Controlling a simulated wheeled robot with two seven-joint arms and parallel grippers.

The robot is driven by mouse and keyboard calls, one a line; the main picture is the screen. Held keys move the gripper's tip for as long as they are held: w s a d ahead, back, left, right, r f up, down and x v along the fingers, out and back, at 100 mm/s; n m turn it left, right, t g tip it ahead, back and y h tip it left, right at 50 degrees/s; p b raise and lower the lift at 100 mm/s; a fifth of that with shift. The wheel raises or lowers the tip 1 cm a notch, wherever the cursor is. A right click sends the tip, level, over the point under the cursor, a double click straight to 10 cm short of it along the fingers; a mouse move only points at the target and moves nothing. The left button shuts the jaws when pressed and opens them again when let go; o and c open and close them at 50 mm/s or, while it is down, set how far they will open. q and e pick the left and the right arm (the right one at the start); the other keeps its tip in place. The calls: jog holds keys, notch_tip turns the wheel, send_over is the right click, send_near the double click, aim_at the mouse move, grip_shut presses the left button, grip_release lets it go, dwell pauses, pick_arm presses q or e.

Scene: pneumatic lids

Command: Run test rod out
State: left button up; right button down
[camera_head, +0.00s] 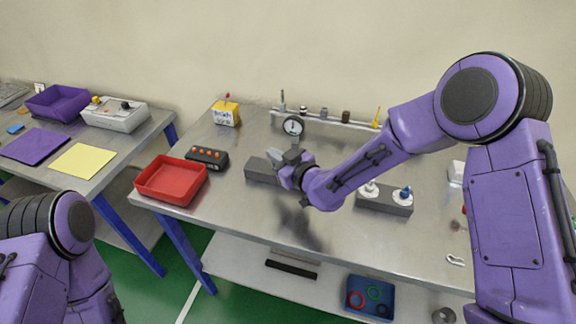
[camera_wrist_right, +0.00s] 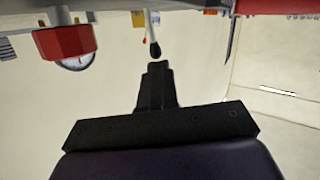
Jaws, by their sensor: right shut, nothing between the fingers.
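My right gripper (camera_head: 276,158) is shut and empty over the grey block (camera_head: 259,171) in the middle of the bench, and hides part of it. A round dial gauge (camera_head: 293,126) stands just behind. In the right wrist view the shut fingertips (camera_wrist_right: 155,66) are just below a black knob (camera_wrist_right: 155,49) on a pale stem; I cannot tell whether they touch. A red knob (camera_wrist_right: 64,42) and the gauge (camera_wrist_right: 78,62) show to its left. I cannot make out the test rod for certain. My left arm shows at lower left, but its gripper is out of view.
A red tray (camera_head: 171,196) and a dark box with orange buttons (camera_head: 207,157) are left of the block. A grey base with two white fittings (camera_head: 384,203) is to the right. A rail with small parts (camera_head: 335,122) runs along the back.

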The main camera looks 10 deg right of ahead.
jog(key=shift+w+a+r, duration=0.15)
jog(key=shift+a, duration=0.15)
jog(key=shift+s+r+p, duration=0.2)
jog(key=shift+r+p, duration=0.1)
jog(key=shift+p, duration=0.15)
pick_arm(q)
jog(key=shift+s+r, duration=0.45)
pick_arm(e)
jog(key=s+r, duration=0.9)
jog(key=shift+d+r, duration=0.4)
pick_arm(q)
jog(key=shift+w, duration=0.1)
pick_arm(e)
jog(key=shift+w, duration=0.1)
jog(key=shift+f, duration=0.1)
